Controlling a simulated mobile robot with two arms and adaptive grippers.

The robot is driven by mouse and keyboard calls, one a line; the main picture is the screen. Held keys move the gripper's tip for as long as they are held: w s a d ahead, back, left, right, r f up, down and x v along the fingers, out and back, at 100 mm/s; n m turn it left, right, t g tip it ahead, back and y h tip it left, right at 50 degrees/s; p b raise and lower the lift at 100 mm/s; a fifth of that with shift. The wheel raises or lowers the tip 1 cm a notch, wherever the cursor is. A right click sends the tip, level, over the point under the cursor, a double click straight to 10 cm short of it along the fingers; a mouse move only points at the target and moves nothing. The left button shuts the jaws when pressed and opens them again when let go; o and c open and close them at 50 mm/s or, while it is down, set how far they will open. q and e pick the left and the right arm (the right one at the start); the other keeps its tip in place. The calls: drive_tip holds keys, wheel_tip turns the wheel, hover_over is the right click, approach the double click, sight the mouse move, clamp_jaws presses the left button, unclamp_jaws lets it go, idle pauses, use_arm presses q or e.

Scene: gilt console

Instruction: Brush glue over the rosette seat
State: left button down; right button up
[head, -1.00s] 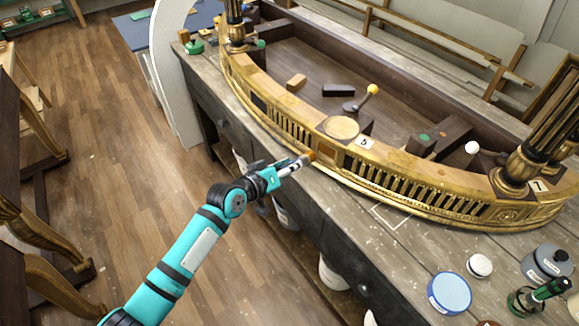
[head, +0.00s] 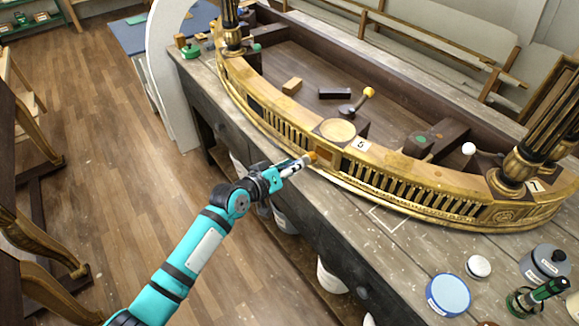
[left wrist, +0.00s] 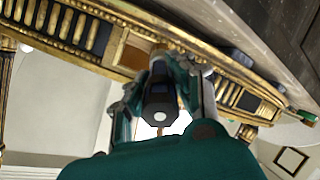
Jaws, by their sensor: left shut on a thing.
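The gilt console rail (head: 400,172) curves along the bench. The rosette seat is a plain brown square (head: 326,157) in its front face; a brown square also shows in the left wrist view (left wrist: 133,50). My left gripper (head: 282,172) is shut on a brush, whose amber tip (head: 312,157) is at the left side of the seat. I cannot tell whether the tip touches it. In the left wrist view the dark handle end (left wrist: 158,105) sits between my fingers, and the brush tip is hidden. My right gripper is not in view.
A round gold disc (head: 337,130) and a card marked 5 (head: 361,146) sit on the rail's top behind the seat. A blue-lidded tub (head: 449,294), a grey pot (head: 549,262) and a green bottle (head: 540,294) stand at the front right.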

use_arm(q)
drive_tip(key=s+d+p, duration=0.4)
drive_tip(key=d, duration=0.1)
drive_tip(key=shift+s, duration=0.15)
idle(0.4)
drive_tip(key=shift+a, duration=0.15)
drive_tip(key=shift+s+a+p, duration=0.65)
drive_tip(key=shift+s+a, duration=0.3)
drive_tip(key=shift+s, duration=0.2)
drive_tip(key=shift+s+a+p, duration=0.6)
drive_tip(key=shift+s+a, duration=0.3)
drive_tip(key=shift+s, duration=0.2)
